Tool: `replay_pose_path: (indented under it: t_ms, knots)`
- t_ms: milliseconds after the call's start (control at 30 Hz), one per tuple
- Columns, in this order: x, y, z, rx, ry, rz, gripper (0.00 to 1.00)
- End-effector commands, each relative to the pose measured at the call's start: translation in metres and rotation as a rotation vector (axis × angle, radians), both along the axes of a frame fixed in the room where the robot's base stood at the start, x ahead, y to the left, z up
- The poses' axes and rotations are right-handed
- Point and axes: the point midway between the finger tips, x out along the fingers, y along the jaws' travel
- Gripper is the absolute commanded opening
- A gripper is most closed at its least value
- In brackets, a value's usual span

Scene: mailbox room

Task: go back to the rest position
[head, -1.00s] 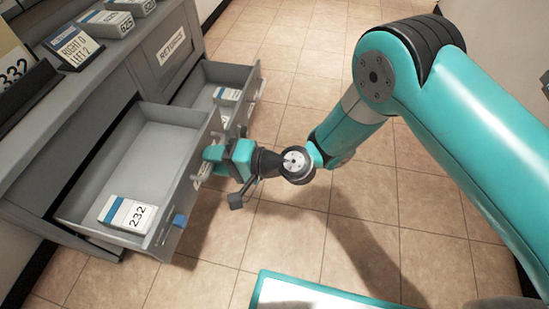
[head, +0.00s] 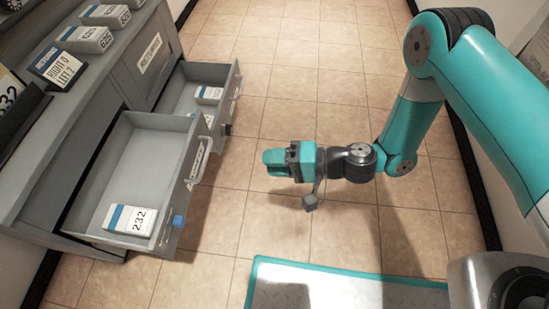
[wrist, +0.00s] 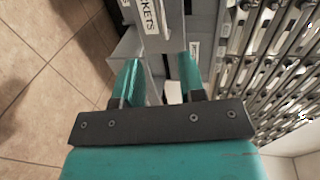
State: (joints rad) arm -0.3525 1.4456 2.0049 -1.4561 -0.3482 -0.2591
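My gripper (head: 275,161) is held out over the tiled floor in the head view, to the right of the open drawers and apart from them. In the wrist view my gripper (wrist: 160,82) shows two teal fingers spread apart with nothing held between them. The front drawer (head: 192,165) stands open, with a box marked 232 (head: 131,219) lying in its near end. A second drawer (head: 232,90) behind it is also open and holds small boxes (head: 209,95).
A grey cabinet (head: 105,70) carries boxes and a sign (head: 59,67) on top. A teal-edged platform (head: 340,285) is at the bottom. The tiled floor (head: 290,60) behind my gripper is clear.

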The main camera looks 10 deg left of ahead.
Motion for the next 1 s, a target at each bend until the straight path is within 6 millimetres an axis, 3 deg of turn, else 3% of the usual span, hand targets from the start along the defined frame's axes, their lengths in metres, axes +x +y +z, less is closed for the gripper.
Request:
replay_pose_path:
  t_ms: [433, 567, 667, 767, 1000]
  knots:
    - [0.000, 0.001, 0.000, 0.000, 0.000, 0.001, 0.37]
    - [0.004, 0.002, 0.017, -0.004, -0.028, 0.028, 0.37]
    - [0.008, 0.002, 0.053, -0.020, -0.089, 0.093, 0.37]
    - [0.011, -0.002, 0.101, -0.064, -0.173, 0.185, 0.37]
    - [0.001, -0.036, 0.205, -0.256, -0.355, 0.375, 0.37]
